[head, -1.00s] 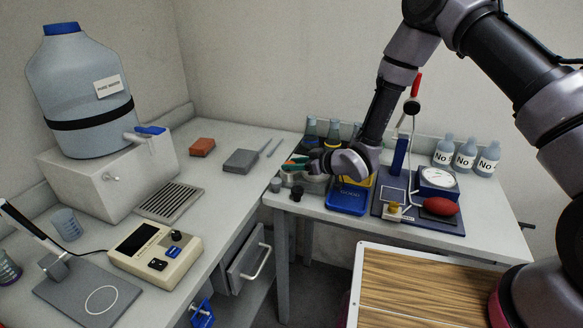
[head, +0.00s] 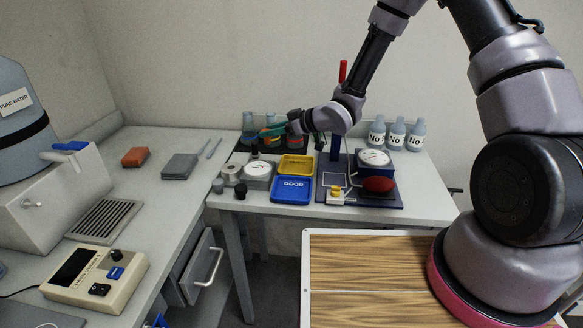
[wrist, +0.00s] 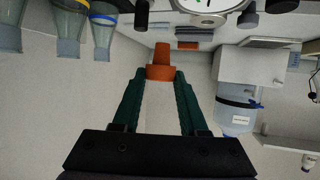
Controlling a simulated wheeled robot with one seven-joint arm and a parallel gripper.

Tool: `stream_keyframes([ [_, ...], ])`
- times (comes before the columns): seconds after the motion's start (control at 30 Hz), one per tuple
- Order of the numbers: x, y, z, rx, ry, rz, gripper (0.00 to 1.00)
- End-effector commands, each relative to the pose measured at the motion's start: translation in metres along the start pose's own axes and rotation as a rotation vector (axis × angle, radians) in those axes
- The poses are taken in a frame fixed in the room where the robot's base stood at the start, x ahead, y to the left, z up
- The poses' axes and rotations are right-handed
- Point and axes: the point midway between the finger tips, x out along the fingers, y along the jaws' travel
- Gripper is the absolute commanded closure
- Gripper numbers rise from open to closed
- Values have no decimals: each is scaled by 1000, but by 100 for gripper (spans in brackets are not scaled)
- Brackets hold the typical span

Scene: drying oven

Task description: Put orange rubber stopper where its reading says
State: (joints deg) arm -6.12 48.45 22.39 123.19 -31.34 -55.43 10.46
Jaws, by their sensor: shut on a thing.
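The orange rubber stopper (wrist: 160,62) is between the two green fingertips of my gripper (wrist: 160,80) in the wrist view, its narrow end pointing away from the palm. In the head view my gripper (head: 268,131) is up in front of the flasks at the back of the right bench, and I cannot clearly make out the stopper there. A blue tray marked GOOD (head: 292,196) lies at the front of that bench. A yellow tray (head: 296,173) lies behind it, its label unreadable. A round white dial (head: 374,158) stands on the blue rig to the right.
A grey round-topped device (head: 258,170) and small dark and grey stoppers (head: 240,190) stand left of the trays. A red oval (head: 379,184) lies on the rig's base. Several white-labelled bottles (head: 396,134) stand at the back right. The left bench holds an orange block (head: 135,157).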

Motion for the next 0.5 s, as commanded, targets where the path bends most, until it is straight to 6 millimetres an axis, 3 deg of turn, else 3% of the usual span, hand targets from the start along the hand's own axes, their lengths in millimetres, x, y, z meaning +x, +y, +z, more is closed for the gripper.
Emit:
stream_keyframes([
  [0.1,-32,25,15,7,3,11,100],
  [0.23,-56,39,26,6,8,13,100],
  [0.4,-71,47,34,5,13,14,100],
  [0.5,-68,47,48,7,12,12,100],
])
